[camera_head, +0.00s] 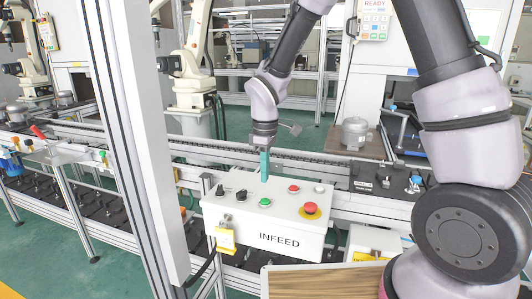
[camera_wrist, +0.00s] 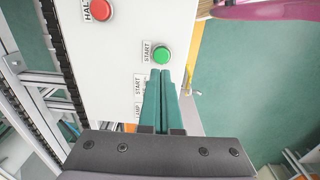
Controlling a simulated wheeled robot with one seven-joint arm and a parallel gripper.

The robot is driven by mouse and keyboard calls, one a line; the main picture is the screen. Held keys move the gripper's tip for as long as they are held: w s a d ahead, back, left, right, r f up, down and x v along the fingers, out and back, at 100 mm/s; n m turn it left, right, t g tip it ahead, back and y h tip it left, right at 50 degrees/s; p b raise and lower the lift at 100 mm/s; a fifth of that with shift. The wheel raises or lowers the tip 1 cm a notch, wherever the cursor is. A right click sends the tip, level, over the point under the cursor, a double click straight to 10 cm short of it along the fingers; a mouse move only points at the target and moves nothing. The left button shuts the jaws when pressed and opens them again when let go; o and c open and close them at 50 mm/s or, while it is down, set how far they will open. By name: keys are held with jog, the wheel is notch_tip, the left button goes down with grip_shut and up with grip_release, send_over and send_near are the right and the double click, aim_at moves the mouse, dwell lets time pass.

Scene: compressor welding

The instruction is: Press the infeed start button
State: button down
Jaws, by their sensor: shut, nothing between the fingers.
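The white control box marked INFEED (camera_head: 255,238) stands at the centre of the head view. A green button (camera_head: 265,202) is on its sloped top; in the wrist view a green button (camera_wrist: 162,55) has a START label beside it. My gripper (camera_head: 264,180) has teal fingers, closed together and empty, pointing down over the box top. In the wrist view the fingertips (camera_wrist: 165,72) lie just below the green button in the picture; I cannot tell the height gap.
A red HALT button (camera_wrist: 101,10), a red mushroom button (camera_head: 310,208), a white button (camera_head: 319,188) and black knobs (camera_head: 241,194) share the panel. A yellow tag (camera_head: 226,238) hangs at the box front. A conveyor rail runs behind; a grey post (camera_head: 140,130) stands left.

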notch_tip(320, 180, up, 7)
dwell(0.3)
dwell(0.5)
jog(key=s+d+r+m+t+y, duration=0.1)
jog(key=s+d+r+m+t, duration=0.15)
jog(key=d+r+m, duration=0.75)
jog(key=s+d+r+m+t, duration=0.4)
jog(key=s+d+r+m, duration=0.4)
jog(key=d, duration=0.5)
jog(key=shift+s+d+r+y, duration=0.2)
jog(key=shift+s+r+y, duration=0.2)
jog(key=shift+s+r, duration=0.65)
